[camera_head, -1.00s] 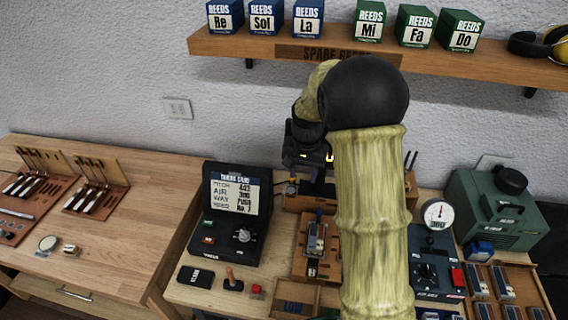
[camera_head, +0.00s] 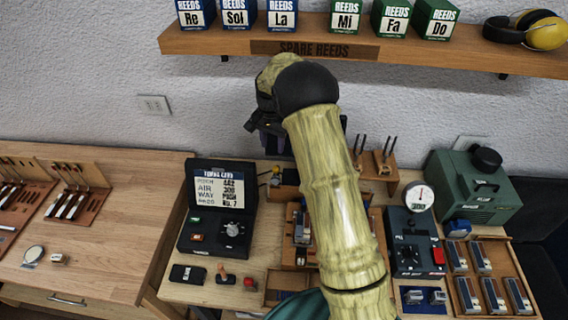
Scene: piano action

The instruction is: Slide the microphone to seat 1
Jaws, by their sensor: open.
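My gripper (camera_head: 262,125) is at the end of my yellow arm, near the wall and above the back of the bench. It is seen small and dark, with its fingers partly hidden by the black wrist joint. I cannot make out the microphone for certain. A small yellow-tipped item (camera_head: 276,171) stands at the back of the bench, below my gripper and apart from it. My arm covers much of the middle of the bench, and numbered seats cannot be read there.
A black tuning card unit (camera_head: 217,207) stands left of my arm. A dial gauge unit (camera_head: 413,240), a green machine (camera_head: 475,188) and a tray of reeds (camera_head: 497,258) stand at right. The spare reeds shelf (camera_head: 420,46) runs above. The left desk (camera_head: 120,220) has clear room.

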